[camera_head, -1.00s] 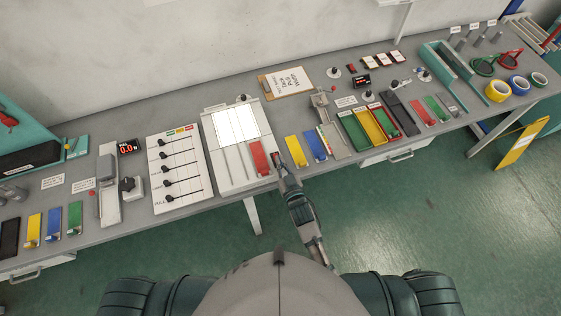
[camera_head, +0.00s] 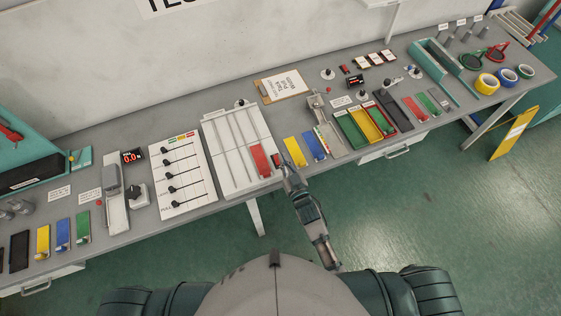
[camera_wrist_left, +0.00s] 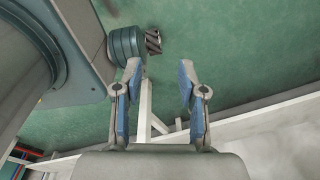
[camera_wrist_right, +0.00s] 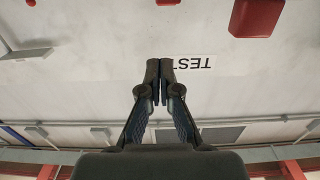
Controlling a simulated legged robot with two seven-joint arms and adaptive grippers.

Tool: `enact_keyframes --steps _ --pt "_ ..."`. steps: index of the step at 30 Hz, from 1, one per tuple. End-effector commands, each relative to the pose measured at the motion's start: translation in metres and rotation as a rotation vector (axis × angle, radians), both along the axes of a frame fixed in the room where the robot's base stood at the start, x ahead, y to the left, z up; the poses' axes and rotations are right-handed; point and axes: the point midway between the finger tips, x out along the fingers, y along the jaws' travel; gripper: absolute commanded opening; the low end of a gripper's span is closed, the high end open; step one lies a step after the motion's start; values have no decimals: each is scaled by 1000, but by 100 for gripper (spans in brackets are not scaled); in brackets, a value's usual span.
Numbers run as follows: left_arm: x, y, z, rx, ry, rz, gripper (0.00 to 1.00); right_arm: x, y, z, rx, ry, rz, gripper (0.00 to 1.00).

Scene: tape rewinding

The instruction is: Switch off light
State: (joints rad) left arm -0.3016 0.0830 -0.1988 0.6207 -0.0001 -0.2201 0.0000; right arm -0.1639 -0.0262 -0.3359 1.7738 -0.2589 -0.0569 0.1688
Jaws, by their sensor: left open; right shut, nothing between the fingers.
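The white light panel (camera_head: 222,145) stands on the bench in the middle of the head view, with its surface unlit and several slots across it. A red block (camera_head: 260,160) lies near its right edge. A small red switch (camera_head: 276,159) sits at the panel's front right corner. My right gripper (camera_head: 285,167) is shut and empty, right beside this switch; I cannot tell if it touches. It also shows closed in the right wrist view (camera_wrist_right: 160,64), pointing towards the wall. My left gripper (camera_wrist_left: 160,70) is open and empty over the green floor, outside the head view.
A slider board (camera_head: 180,178) lies left of the panel. A clipboard (camera_head: 281,85) lies behind. The floor in front of the bench is clear.

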Motion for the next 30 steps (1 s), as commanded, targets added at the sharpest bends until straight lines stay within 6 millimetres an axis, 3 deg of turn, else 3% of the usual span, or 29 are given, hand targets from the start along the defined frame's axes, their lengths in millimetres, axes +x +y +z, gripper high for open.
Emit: enact_keyframes --steps 1,5,12,20,30 --pt "-3 -8 -9 -9 4 1 41 -18 -2 -18 -2 16 1 0" --pt "-4 -18 -17 -21 4 1 41 -44 -6 -28 -6 15 1 0" --pt "2 0 -23 0 -2 -2 41 -77 -21 -39 -1 13 1 0" --pt "3 12 -23 14 -3 -1 41 -85 -28 -41 4 11 1 0" --pt "0 -15 -24 -18 0 -1 41 -85 -22 -40 -3 12 1 0"
